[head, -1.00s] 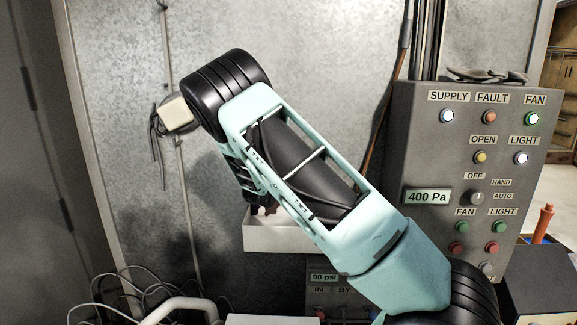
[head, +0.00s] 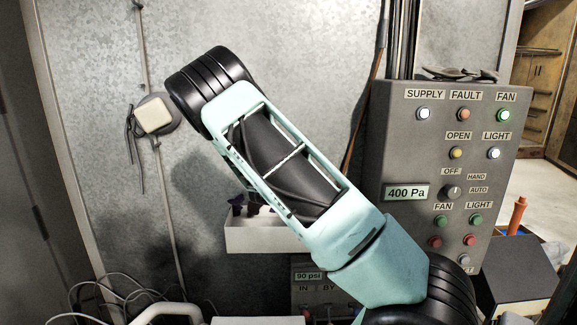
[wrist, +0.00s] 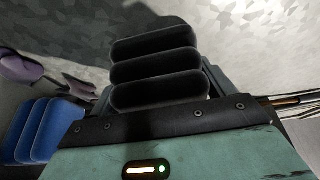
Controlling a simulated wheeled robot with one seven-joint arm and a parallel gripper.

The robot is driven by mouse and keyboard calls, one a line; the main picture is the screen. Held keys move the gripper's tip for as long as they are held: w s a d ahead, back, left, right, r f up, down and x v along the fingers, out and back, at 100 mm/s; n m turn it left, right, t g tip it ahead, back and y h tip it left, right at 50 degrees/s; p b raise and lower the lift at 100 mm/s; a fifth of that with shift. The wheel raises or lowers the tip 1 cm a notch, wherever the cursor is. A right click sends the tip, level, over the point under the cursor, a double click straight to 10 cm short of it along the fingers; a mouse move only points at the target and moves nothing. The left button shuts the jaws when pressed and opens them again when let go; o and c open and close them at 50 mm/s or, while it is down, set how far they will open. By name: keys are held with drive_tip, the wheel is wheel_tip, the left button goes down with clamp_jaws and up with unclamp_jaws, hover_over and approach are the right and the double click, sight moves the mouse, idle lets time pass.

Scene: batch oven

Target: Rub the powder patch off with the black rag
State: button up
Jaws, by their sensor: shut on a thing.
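In the wrist view a black rag (wrist: 155,70), folded into thick ribs, shows just beyond the dark front edge of my gripper (wrist: 158,112). In the head view my raised arm covers the gripper and the rag. I cannot make out the powder patch in either view.
A blue ribbed thing (wrist: 45,130) and purple things (wrist: 25,70) show at left in the wrist view. The head view shows a white bin (head: 265,238) behind my arm, a grey control panel (head: 400,150) at right, and loose cables (head: 75,300) at lower left.

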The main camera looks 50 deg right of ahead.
drive_tip(key=s+d, duration=0.2)
drive_tip(key=s, duration=0.1)
drive_tip(key=shift+d, duration=0.4)
drive_tip(key=s+a, duration=0.4)
drive_tip(key=shift+a, duration=0.3)
idle(0.5)
drive_tip(key=shift+s+a, duration=1)
drive_tip(key=shift+a, duration=0.15)
drive_tip(key=shift+a, duration=0.1)
